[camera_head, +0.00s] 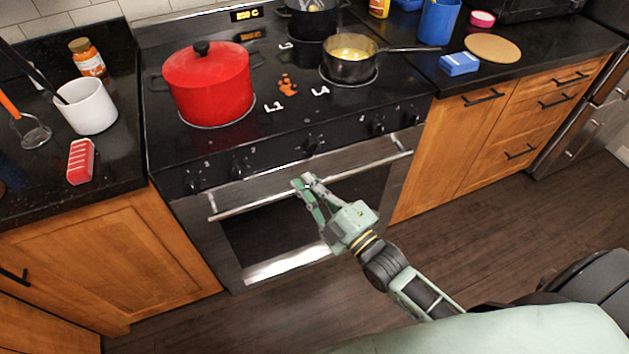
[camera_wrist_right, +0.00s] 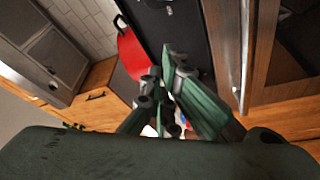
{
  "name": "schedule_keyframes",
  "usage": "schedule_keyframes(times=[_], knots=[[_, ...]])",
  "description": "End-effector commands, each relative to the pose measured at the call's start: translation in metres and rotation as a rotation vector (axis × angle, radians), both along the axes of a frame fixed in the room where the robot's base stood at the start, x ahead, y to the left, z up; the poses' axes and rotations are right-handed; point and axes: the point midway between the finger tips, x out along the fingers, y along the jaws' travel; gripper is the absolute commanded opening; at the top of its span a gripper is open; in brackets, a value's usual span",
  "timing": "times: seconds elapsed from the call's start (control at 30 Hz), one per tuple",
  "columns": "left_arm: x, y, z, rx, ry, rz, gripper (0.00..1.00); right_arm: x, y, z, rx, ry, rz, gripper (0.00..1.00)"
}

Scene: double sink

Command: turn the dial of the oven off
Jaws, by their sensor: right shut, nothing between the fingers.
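The oven (camera_head: 285,225) has a row of black dials along its front panel. The middle dial (camera_head: 312,146) sits above the silver door handle (camera_head: 250,204). Two dials are to its left, the nearer one (camera_head: 238,170), and two to its right, the nearer one (camera_head: 376,128). Their exact settings are too small to read. My right gripper (camera_head: 304,183) is shut and empty, its fingertips overlapping the handle in the head view, just below the middle dial. I cannot tell whether it touches the handle. The green fingers (camera_wrist_right: 168,75) also show in the right wrist view. My left gripper is out of view.
A red pot (camera_head: 208,85) and a steel pan (camera_head: 349,68) with its handle pointing right stand on the stovetop. The floor before the oven is clear.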

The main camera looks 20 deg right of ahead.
Motion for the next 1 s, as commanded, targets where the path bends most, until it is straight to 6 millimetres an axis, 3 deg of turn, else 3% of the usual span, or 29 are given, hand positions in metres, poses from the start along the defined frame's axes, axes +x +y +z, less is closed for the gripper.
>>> schedule_keyframes(times=[0.33, 0.4, 0.6, 1.0], knots=[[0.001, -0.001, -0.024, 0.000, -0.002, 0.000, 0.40, 0.071, 0.025, 0.011, 0.004, -0.005, 0.001, 0.00], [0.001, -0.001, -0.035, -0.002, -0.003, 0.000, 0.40, 0.067, 0.010, -0.002, -0.005, 0.001, 0.001, 0.00], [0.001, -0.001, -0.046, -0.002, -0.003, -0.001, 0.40, 0.067, -0.008, -0.008, -0.002, -0.001, 0.001, 0.00], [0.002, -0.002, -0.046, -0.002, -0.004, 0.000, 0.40, 0.067, -0.012, -0.008, 0.001, -0.001, 0.001, 0.00]])
